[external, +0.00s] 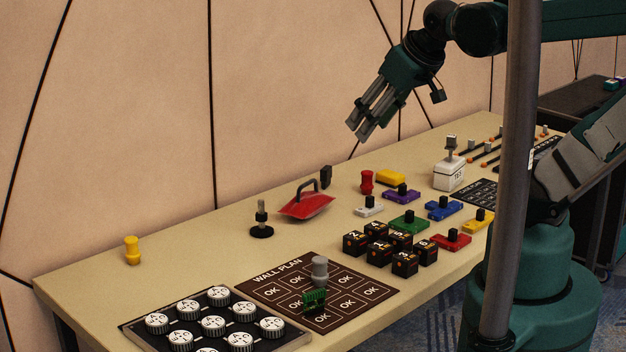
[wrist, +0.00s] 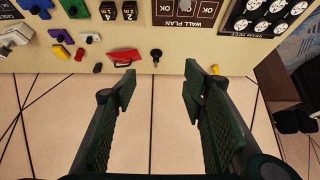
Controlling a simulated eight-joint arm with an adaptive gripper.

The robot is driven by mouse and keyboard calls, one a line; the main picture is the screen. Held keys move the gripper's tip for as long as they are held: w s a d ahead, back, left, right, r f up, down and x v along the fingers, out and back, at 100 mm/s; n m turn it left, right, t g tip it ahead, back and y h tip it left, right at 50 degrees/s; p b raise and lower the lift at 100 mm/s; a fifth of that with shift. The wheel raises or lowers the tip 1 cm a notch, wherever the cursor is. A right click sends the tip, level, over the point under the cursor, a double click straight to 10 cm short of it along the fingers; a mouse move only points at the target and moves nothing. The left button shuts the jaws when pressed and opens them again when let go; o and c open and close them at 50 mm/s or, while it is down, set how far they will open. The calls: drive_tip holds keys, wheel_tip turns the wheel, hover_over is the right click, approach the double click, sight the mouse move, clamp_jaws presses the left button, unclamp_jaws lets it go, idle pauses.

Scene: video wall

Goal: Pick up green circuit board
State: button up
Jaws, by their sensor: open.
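The green circuit board (external: 315,300) is a small green piece standing on the dark WALL PLAN mat (external: 257,291) near the table's front edge, just in front of a grey cylinder (external: 320,270). I cannot make out the board in the wrist view, where the mat (wrist: 163,12) is cut off at the top edge. My gripper (external: 360,128) is high above the back of the table, well apart from the board. In the wrist view my gripper (wrist: 160,94) is open, with nothing between the fingers.
A dial panel (external: 180,308) lies left of the mat. Numbered black cubes (external: 378,250) sit to its right, with coloured knob blocks (external: 408,222) behind. A red handled piece (external: 306,205) and a black-based post (external: 262,230) stand further back. A grey pole (external: 515,180) blocks part of the view.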

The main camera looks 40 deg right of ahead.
drive_tip(key=c, duration=0.5)
drive_tip(key=shift+a+f, duration=0.1)
drive_tip(key=shift+c, duration=0.2)
drive_tip(key=n+g+b, duration=0.7)
drive_tip(key=n, duration=0.9)
hover_over(315, 292)
wheel_tip(315, 292, down, 28)
drive_tip(key=shift+r, duration=0.15)
drive_tip(key=shift+f, duration=1.3)
